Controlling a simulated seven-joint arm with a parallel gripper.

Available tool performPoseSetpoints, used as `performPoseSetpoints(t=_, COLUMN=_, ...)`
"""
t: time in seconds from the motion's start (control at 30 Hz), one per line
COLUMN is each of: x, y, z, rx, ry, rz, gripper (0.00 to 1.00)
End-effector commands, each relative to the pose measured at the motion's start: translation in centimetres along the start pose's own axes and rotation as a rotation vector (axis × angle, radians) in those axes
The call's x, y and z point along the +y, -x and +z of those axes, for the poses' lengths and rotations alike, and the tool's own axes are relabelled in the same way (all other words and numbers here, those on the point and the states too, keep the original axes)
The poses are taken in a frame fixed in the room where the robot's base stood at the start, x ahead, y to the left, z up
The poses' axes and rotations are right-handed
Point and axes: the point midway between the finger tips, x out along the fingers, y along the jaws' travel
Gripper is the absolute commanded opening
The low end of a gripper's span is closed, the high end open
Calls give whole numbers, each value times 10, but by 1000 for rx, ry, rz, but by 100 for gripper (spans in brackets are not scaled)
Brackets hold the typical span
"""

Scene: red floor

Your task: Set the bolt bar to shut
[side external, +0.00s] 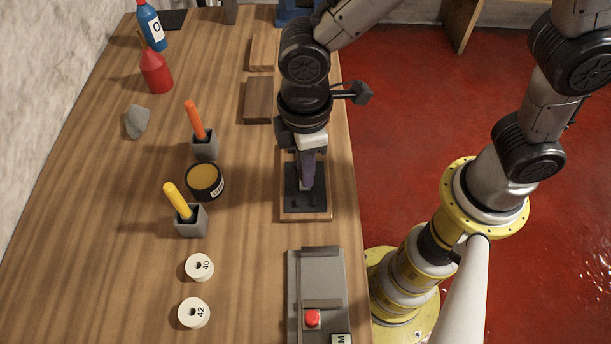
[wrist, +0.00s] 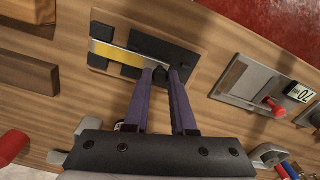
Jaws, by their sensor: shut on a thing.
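The bolt bar (wrist: 128,57) shows in the wrist view as a flat silver bar with a yellow stretch at its left part. It lies across a black plate (wrist: 181,51) on a wooden board, between dark guide blocks. My gripper (wrist: 163,72) has its purple fingers shut at the bar's right end, around what looks like a dark knob, mostly hidden between them. In the side view my gripper (side external: 306,184) points down over the same black plate (side external: 306,208), and the arm and fingers hide the bar there.
A grey panel with a red knob (side external: 312,318) stands nearer the camera on the table. Wooden blocks (side external: 259,98) lie behind the board. Grey holders with orange (side external: 195,119) and yellow (side external: 177,200) handles, a round tin (side external: 205,180) and white discs (side external: 199,267) stand to the left.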

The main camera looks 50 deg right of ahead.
Motion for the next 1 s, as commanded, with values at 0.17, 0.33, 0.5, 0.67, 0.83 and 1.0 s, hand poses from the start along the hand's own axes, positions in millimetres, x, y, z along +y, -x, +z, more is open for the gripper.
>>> performPoseSetpoints(t=0.17, x=5, y=1, z=1, rx=3, ry=2, rz=6, gripper=0)
performPoseSetpoints(t=0.33, x=6, y=1, z=1, rx=2, ry=2, rz=8, gripper=31)
performPoseSetpoints(t=0.5, x=5, y=1, z=1, rx=2, ry=2, rz=6, gripper=54)
performPoseSetpoints(t=0.67, x=4, y=1, z=1, rx=1, ry=2, rz=5, gripper=54)
performPoseSetpoints(t=0.83, x=4, y=4, z=0, rx=3, ry=2, rz=4, gripper=54)
performPoseSetpoints(t=1.0, x=4, y=26, z=-1, rx=7, ry=2, rz=6, gripper=54)
